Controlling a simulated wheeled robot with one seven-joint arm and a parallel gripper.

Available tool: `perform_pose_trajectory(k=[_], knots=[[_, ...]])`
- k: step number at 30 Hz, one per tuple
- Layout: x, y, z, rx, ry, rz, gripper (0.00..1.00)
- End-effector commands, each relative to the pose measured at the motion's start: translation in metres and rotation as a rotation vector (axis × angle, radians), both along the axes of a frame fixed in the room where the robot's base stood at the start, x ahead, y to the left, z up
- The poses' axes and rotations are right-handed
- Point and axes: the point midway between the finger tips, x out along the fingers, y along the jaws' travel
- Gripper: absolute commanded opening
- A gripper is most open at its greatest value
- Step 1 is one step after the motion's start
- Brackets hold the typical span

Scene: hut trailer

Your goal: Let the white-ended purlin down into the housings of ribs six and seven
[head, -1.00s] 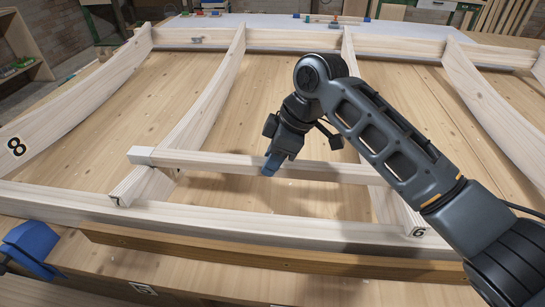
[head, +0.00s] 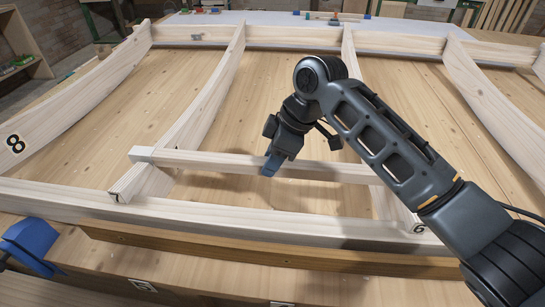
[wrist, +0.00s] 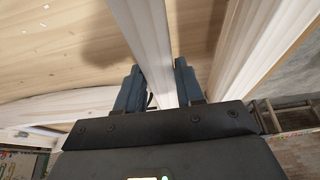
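The purlin (head: 225,162) lies crosswise over rib seven (head: 190,125) and rib six (head: 385,200), its white end (head: 141,154) sticking out just left of rib seven. My gripper (head: 271,163) is on the purlin between the two ribs. In the wrist view the blue fingers (wrist: 160,85) stand one on each side of the purlin (wrist: 147,35), close against it. The purlin sits at rib seven's upper edge; how deep it is in the housing cannot be told. The crossing at rib six is partly hidden by my arm.
A long front beam (head: 230,222) runs below the rib ends. Rib eight (head: 60,110) stands at left and another rib (head: 490,90) at right. A blue clamp (head: 30,240) is at the front left. Bare boards (head: 280,100) lie between the ribs.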

Motion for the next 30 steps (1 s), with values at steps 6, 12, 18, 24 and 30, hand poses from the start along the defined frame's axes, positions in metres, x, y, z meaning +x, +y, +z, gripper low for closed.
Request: perform_pose_trajectory(k=[6, 12, 18, 24, 30], knots=[[0.000, 0.000, -0.001, -0.001, 0.001, -0.001, 0.59], [0.000, 0.000, -0.001, -0.001, 0.002, 0.000, 0.63], [0.000, -0.003, 0.007, 0.000, 0.001, -0.001, 0.63], [-0.001, -0.015, 0.036, 0.001, 0.000, 0.000, 0.63], [-0.001, -0.026, 0.061, -0.001, 0.000, 0.000, 0.63]])
